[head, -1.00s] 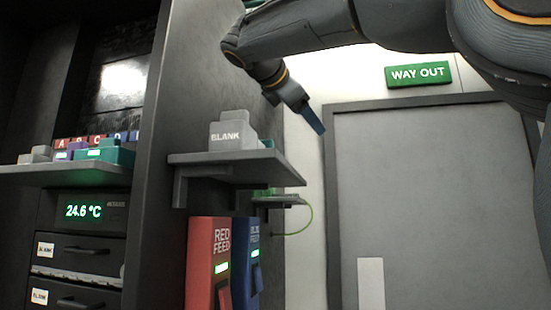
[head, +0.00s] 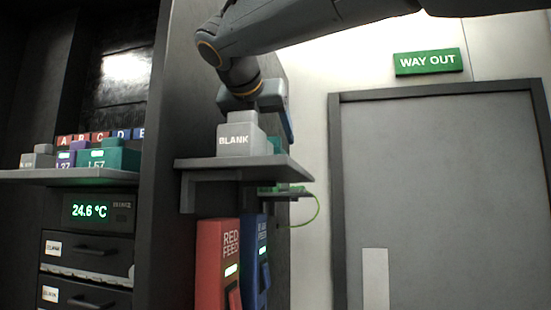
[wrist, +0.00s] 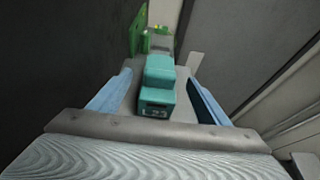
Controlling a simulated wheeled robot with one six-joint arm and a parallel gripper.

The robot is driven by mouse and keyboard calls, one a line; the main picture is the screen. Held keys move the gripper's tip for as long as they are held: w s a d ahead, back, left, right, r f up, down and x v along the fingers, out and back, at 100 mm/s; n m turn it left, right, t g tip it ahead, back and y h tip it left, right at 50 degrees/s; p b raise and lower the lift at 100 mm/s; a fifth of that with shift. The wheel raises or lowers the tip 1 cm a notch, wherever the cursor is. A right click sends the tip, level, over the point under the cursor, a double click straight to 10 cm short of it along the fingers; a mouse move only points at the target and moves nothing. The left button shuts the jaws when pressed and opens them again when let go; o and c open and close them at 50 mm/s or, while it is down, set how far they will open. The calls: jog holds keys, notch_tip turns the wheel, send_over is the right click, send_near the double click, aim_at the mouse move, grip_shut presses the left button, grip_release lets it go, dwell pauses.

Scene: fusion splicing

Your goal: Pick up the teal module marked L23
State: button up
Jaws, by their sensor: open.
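In the wrist view a teal stepped module (wrist: 158,90) stands on a grey shelf, with a dark label on its near face, too blurred to read surely. My gripper (wrist: 159,80) is open, with one blue finger on each side of the module and gaps to both. In the head view my gripper (head: 288,118) is low behind the grey BLANK module (head: 236,140) on the bracket shelf (head: 245,167). Another teal module (head: 118,157), which seems marked L57, sits on the left shelf.
A purple module (head: 66,159) and a small grey one (head: 38,157) stand on the left shelf (head: 60,176). Below the bracket shelf are red (head: 216,265) and blue (head: 254,260) feed boxes. A green device (wrist: 138,32) lies beyond the module. A dark wall is close on the left.

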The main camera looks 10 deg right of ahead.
aim_at(270, 139)
jog(key=shift+p+x, duration=0.4)
jog(key=shift+x, duration=1.15)
jog(key=c, duration=1.3)
jog(key=shift+r, duration=0.1)
notch_tip(270, 139, up, 18)
jog(key=shift+p, duration=0.65)
